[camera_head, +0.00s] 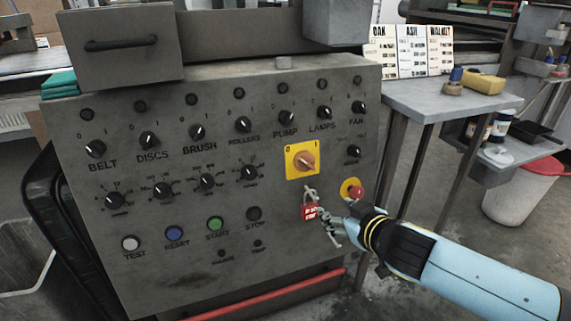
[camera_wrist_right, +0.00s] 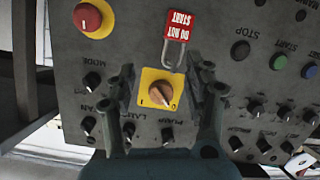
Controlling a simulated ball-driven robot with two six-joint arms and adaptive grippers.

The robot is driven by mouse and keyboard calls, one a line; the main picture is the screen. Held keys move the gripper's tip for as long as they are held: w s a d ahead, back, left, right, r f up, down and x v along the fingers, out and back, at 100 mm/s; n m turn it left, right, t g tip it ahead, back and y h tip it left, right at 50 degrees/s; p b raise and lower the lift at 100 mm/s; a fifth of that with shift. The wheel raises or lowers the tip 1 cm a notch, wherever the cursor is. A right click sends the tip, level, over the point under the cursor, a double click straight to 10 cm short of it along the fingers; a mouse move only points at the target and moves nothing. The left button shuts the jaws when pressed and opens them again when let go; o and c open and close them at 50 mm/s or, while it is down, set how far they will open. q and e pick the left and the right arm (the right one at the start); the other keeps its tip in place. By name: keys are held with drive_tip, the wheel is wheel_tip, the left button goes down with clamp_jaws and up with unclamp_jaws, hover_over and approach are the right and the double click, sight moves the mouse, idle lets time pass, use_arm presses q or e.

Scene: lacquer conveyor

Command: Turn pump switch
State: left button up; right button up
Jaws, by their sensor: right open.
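The pump switch (camera_head: 286,117) is a small black knob above the label PUMP, in the upper row of the grey control panel (camera_head: 130,255). It also shows upside down in the right wrist view (camera_wrist_right: 167,135), at the lower middle between my fingers. Which way its pointer is set is too small to tell surely. My right gripper (camera_head: 325,215) is open and empty, below the pump switch and apart from it, by the red tagged padlock (camera_head: 310,213). In the right wrist view the spread fingers (camera_wrist_right: 165,75) frame the orange main switch (camera_wrist_right: 159,94). My left gripper is out of view.
The yellow-backed main switch (camera_head: 302,160) sits below the pump switch. A red emergency button (camera_head: 355,192) is at the panel's right edge. Neighbouring knobs for rollers (camera_head: 243,124) and lamps (camera_head: 323,112) flank the pump switch closely. A grey side table (camera_head: 440,98) stands to the right.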

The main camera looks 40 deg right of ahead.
wheel_tip(320, 180, up, 5)
drive_tip(key=w+a+t+b, duration=0.2)
drive_tip(key=w, duration=0.1)
drive_tip(key=t+b, duration=0.3)
approach(290, 122)
drive_tip(key=shift+y, duration=0.3)
drive_tip(key=w, duration=0.3)
drive_tip(key=w+d, duration=0.1)
drive_tip(key=w, duration=0.2)
drive_tip(key=w+d+p, duration=0.1)
drive_tip(key=w, duration=0.2)
drive_tip(key=shift+w+f, duration=0.15)
drive_tip(key=shift+w, duration=0.05)
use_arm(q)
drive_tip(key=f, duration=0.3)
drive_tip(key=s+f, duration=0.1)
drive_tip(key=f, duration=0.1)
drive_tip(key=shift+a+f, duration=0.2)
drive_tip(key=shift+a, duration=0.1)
use_arm(e)
clamp_jaws()
